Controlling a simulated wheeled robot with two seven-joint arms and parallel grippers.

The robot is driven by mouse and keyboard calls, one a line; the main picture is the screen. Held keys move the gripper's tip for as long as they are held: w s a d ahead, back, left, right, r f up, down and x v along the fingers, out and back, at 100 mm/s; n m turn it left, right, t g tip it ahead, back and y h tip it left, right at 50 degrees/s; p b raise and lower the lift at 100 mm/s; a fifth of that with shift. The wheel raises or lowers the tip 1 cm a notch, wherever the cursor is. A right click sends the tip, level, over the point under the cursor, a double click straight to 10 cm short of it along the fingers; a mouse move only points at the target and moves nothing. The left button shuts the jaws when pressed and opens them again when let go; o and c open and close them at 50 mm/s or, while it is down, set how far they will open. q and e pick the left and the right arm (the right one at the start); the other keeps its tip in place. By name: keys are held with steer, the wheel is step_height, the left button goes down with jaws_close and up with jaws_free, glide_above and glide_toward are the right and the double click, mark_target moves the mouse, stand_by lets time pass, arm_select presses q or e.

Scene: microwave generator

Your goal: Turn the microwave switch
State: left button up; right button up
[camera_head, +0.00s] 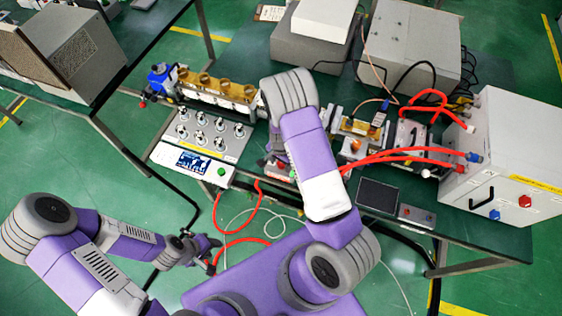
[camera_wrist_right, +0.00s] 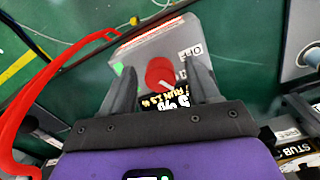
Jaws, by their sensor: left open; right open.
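In the right wrist view a round red switch (camera_wrist_right: 160,72) with a pale pointer mark sits on a grey box (camera_wrist_right: 180,43) with printed labels. My right gripper (camera_wrist_right: 161,66) is open, with one finger on each side of the switch; I cannot tell whether they touch it. In the head view my right arm covers most of this gripper, and the box (camera_head: 280,173) shows only in part beside it. My left gripper (camera_head: 213,256) is open and empty, low in front of the table, away from the switch.
Red cables (camera_head: 400,155) run across the table right of my right arm. A control panel with a screen (camera_head: 193,162) stands to the left. A large grey cabinet (camera_head: 500,150) stands at the right, with a dark flat screen (camera_head: 377,195) near the front edge.

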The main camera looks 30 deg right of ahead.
steer(key=c, duration=1)
steer(key=shift+c, duration=0.2)
steer(key=shift+n, duration=0.4)
steer(key=n+b, duration=0.2)
steer(key=n, duration=0.3)
steer(key=shift+s, duration=0.1)
steer(key=n+b, duration=0.2)
steer(key=n, duration=0.4)
steer(key=shift+d, duration=0.15)
steer(key=shift+n, duration=0.3)
steer(key=o, duration=1)
steer(key=shift+o, duration=0.2)
steer(key=shift+r, duration=0.15)
